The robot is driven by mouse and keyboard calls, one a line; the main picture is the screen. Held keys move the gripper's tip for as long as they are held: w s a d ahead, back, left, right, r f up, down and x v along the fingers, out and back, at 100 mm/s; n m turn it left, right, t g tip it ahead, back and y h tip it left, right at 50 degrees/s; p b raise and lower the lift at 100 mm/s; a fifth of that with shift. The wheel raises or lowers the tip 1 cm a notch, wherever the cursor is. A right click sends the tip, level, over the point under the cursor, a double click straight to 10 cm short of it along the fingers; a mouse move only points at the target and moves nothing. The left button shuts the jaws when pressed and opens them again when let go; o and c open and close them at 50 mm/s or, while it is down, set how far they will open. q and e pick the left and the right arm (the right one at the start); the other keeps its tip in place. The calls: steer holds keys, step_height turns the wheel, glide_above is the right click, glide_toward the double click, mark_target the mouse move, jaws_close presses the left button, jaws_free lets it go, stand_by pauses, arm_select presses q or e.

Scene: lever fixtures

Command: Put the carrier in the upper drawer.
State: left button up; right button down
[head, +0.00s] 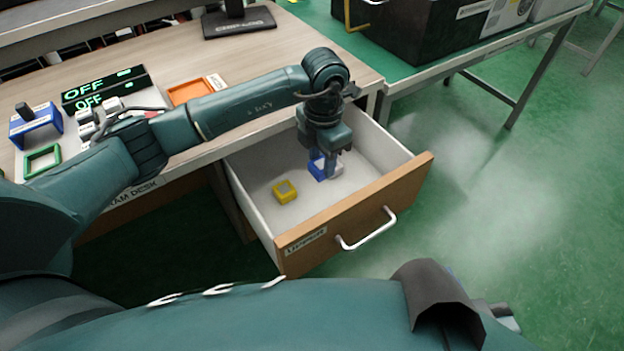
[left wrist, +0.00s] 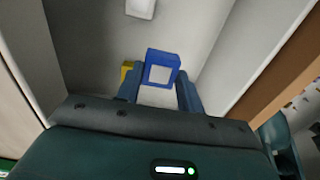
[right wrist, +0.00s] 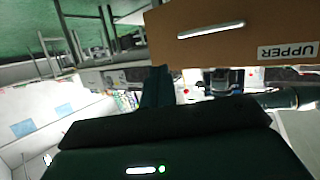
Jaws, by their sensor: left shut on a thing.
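The upper drawer (head: 355,210) is pulled open, with a white inside and a wooden front labelled "UPPER"; that front also shows in the right wrist view (right wrist: 230,40). My left gripper (head: 330,172) points down inside the drawer, shut on a blue square-framed piece with a pale middle (head: 317,166), which I take as the carrier. In the left wrist view the blue piece (left wrist: 163,54) sits between the fingertips. Whether its underside touches the drawer floor is hard to tell. My right gripper (right wrist: 157,85) is empty, its fingers together, outside the drawer near its front.
A yellow square frame (head: 285,191) lies in the drawer, left of the blue piece. The desk holds a green frame (head: 42,161), a blue stand (head: 36,124), an orange tray (head: 190,91) and "OFF" displays (head: 104,88). Open floor lies right of the drawer.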

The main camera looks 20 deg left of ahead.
mark_target(322, 164)
arm_select(q)
step_height(322, 164, down, 4)
steer(key=shift+r, duration=0.15)
step_height(322, 164, down, 4)
steer(key=shift+b, duration=0.75)
arm_select(e)
steer(key=shift+w+a+f+t, duration=0.15)
steer(key=shift+w+f+t, duration=0.15)
steer(key=shift+t, duration=0.2)
arm_select(q)
steer(key=shift+f, duration=0.2)
steer(key=shift+f, duration=0.15)
steer(key=o, duration=0.8)
arm_select(e)
steer(key=shift+w+n, duration=0.1)
steer(key=shift+n, duration=0.2)
arm_select(q)
step_height(322, 164, up, 12)
steer(key=shift+f+p, duration=0.1)
steer(key=shift+p, duration=1.05)
steer(key=shift+r, duration=0.3)
arm_select(e)
steer(key=shift+s+d+r+m+g, duration=0.35)
steer(key=shift+s+r+m+g, duration=0.1)
steer(key=shift+r, duration=0.2)
